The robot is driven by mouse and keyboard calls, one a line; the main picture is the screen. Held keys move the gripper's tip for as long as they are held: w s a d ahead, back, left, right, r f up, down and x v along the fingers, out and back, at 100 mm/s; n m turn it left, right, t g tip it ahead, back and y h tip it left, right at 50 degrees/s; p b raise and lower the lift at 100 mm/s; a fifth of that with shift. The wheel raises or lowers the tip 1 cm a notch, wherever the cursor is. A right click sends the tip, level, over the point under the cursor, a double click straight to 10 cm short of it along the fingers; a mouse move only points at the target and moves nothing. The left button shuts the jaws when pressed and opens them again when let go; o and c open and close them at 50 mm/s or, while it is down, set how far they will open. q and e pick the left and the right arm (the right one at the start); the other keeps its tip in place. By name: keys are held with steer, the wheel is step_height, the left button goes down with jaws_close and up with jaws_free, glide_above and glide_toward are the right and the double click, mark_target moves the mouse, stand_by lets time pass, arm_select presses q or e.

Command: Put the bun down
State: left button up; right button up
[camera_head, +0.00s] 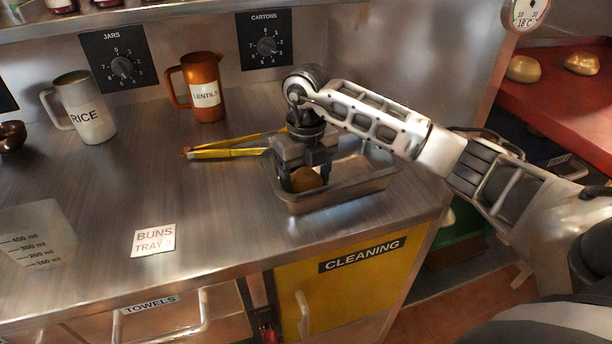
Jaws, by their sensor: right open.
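A small round brown bun (306,179) lies in the left part of a rectangular metal tray (350,188) on the steel counter. My right gripper (307,178) points down into the tray, with its open fingers on either side of the bun. The gripper body hides the bun's top and part of the tray's back left. I cannot tell whether the fingers touch the bun. My left gripper is not in view.
Yellow tongs (225,149) lie just left of the tray. A "BUNS TRAY 3" card (153,240) lies on the counter at front left. A lentils jug (204,88) and a rice jug (80,108) stand behind. Two buns (523,69) sit on a red surface at right. The counter's middle is clear.

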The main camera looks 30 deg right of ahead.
mark_target(306, 173)
steer(key=shift+r, duration=0.65)
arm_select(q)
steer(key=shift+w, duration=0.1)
arm_select(e)
step_height(306, 173, up, 11)
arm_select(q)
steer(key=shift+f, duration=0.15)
